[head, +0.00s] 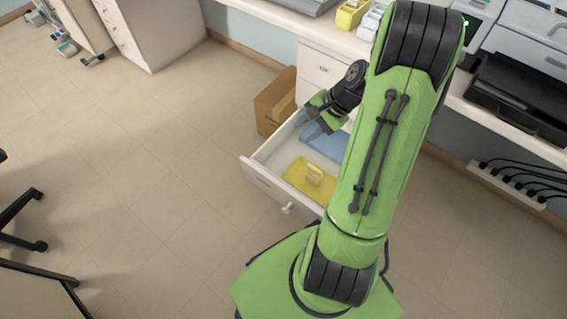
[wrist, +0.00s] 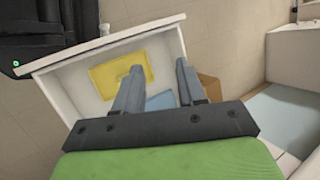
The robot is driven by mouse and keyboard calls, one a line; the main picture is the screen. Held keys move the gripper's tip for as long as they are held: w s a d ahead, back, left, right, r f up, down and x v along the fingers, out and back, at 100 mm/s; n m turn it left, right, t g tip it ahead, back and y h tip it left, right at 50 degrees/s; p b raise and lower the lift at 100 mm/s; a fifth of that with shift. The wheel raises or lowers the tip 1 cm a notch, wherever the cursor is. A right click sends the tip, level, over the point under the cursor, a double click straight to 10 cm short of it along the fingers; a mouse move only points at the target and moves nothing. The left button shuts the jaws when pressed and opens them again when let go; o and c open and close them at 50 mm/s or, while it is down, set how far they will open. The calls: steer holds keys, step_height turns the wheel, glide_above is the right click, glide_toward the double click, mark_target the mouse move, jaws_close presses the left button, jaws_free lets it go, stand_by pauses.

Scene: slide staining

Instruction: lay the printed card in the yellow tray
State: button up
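A flat yellow piece, which looks like the yellow tray (head: 298,183), lies in the open drawer, with a small raised yellow part on it. It also shows in the wrist view (wrist: 106,78). A flat blue piece (head: 318,143) lies beside it in the drawer, partly behind my gripper in the wrist view (wrist: 160,101). My gripper (head: 312,128) is over the drawer's far end, near the blue piece. In the wrist view its fingers (wrist: 158,68) are apart with nothing held between them. I cannot make out a printed card.
The white drawer (head: 262,178) stands pulled out below the counter. A cardboard box (head: 274,102) is on the floor beside it. A yellow container (head: 351,15) and machines stand on the counter. The floor at left is mostly clear, with chair legs (head: 22,215) at the edge.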

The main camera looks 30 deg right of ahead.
steer(key=s+a+r+n+h, duration=0.2)
steer(key=s+a+r+n, duration=0.2)
steer(key=a+r+n, duration=0.3)
steer(key=s+a+r+n+h, duration=0.2)
steer(key=s+a+r+n, duration=0.2)
steer(key=a+r, duration=0.4)
steer(key=s+a+r+n+t, duration=0.1)
steer(key=s+a+r+n, duration=0.1)
steer(key=s, duration=0.5)
steer(key=shift+s+r+n+t+h, duration=0.2)
steer(key=shift+n+t+h, duration=0.15)
steer(key=shift+n, duration=0.45)
steer(key=shift+s, duration=0.1)
